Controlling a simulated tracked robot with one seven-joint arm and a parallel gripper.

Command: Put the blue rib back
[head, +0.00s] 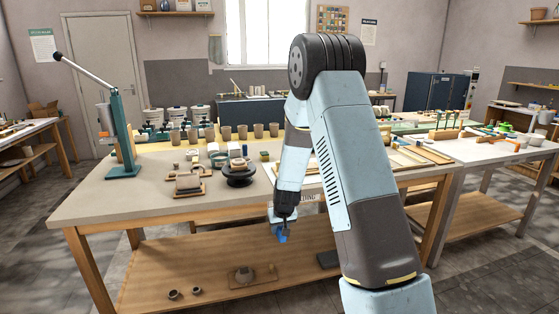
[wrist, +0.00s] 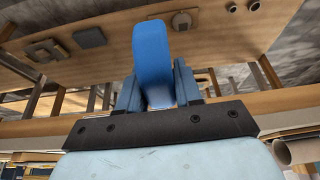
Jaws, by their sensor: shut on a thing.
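The blue rib (wrist: 152,50) is a flat, rounded blue piece held between the two fingers of my gripper (wrist: 157,88) in the wrist view. In the head view the rib (head: 281,235) shows small and blue below the dark end of my arm. My gripper (head: 284,222) hangs in front of the table's front edge, below the top and above the lower shelf. It is shut on the rib. My arm covers part of the tabletop in the head view, so what lies behind it is hidden.
The worktable (head: 90,204) carries a dark banding wheel (head: 239,174), a wooden board (head: 188,192), several brown cups and a green lever press (head: 122,140). Its lower shelf (head: 180,268) holds small pots and a board. The tabletop's front left is bare.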

